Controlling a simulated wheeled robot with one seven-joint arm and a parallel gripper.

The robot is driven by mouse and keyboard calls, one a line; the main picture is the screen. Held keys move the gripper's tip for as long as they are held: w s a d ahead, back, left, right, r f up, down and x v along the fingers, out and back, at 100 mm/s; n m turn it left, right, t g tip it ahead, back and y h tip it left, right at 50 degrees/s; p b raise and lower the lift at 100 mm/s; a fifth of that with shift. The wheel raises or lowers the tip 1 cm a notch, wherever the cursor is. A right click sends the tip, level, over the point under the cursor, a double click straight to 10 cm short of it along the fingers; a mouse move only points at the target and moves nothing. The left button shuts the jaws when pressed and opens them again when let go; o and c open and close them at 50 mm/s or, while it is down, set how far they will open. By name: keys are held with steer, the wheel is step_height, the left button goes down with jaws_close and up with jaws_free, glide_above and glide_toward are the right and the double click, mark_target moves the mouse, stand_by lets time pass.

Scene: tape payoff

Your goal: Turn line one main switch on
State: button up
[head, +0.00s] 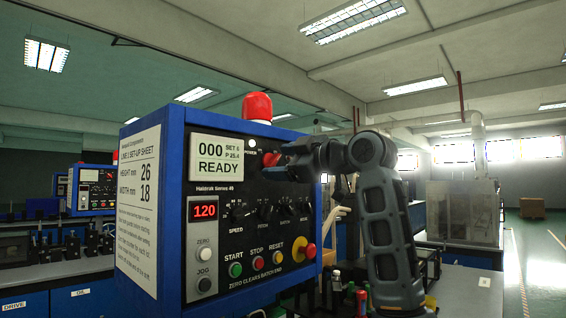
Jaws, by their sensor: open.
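The line one control box (179,232) is blue with a black front panel, and its side sheet reads LINE 1 SET-UP SHEET. A red knob (270,159), which looks like the main switch, sits at the panel's upper middle, right of the display. My gripper (284,160) is open at the knob's right side, reaching in from the right. Whether the fingers touch the knob cannot be told. The gripper and wrist hide the panel's upper right. The knob's exact position is too small to read.
The display (216,158) reads 000 and READY; a smaller red display (205,211) reads 120. Below are several small knobs, the green START button (235,270), red STOP button (258,263) and a red mushroom button (309,251). A red beacon (257,107) tops the box.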

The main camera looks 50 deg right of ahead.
steer(key=shift+s, duration=0.1)
steer(key=s+b, duration=0.1)
steer(key=s, duration=0.6)
steer(key=shift+s+b, duration=0.3)
steer(key=shift+b, duration=0.05)
steer(key=shift+s+d, duration=0.1)
steer(key=shift+d, duration=0.05)
